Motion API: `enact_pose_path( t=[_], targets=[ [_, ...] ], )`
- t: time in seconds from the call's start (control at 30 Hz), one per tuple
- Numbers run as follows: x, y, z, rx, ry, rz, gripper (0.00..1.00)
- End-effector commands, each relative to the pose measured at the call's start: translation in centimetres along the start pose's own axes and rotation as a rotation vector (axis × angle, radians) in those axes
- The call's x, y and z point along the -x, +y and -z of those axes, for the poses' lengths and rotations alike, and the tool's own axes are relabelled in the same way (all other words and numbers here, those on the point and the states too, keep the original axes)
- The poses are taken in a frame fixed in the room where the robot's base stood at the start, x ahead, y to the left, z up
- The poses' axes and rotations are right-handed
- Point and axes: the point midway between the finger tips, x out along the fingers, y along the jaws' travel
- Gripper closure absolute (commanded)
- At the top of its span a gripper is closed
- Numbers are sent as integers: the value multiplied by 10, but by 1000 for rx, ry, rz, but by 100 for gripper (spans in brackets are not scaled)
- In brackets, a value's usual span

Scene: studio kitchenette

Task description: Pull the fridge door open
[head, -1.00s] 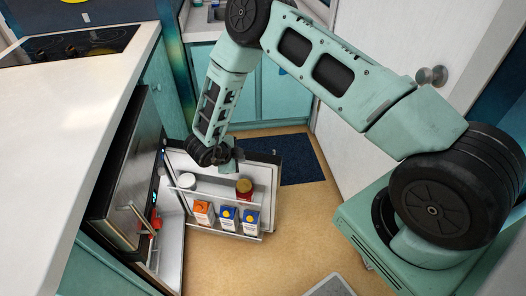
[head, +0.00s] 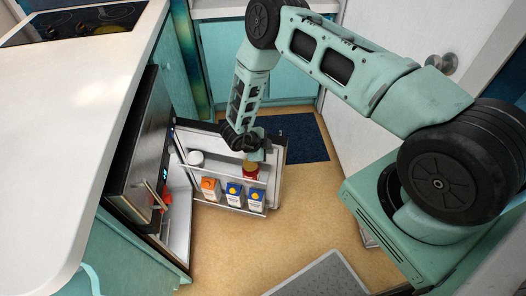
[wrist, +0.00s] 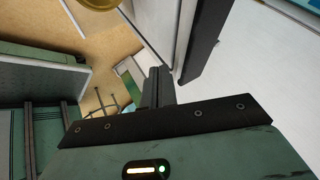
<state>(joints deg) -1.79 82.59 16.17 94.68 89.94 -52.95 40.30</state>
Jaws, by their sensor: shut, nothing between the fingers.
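The fridge (head: 180,222) under the counter at left stands open. Its door (head: 273,185) is swung wide, with the white inner side and its racks facing the head camera. My gripper (head: 256,152) is at the door's inner side near its upper free part, just above a red jar (head: 250,173). In the wrist view my gripper (wrist: 157,84) has its fingers together, with nothing between them. A white panel with a dark edge (wrist: 204,40), probably the door, lies close beyond the fingers. I cannot tell whether they touch it.
The white counter (head: 75,130) is at left. A dark blue mat (head: 300,135) lies behind the door.

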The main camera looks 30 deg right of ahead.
Motion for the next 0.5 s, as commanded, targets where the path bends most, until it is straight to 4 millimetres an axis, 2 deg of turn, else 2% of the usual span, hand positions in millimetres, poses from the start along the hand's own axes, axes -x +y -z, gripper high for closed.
enact_pose_path(
  t=[0.2, 0.5],
  targets=[
    [-8, -14, 0, 0, 1, -1, 100],
    [-9, -16, 0, 1, 1, -1, 100]
  ],
)
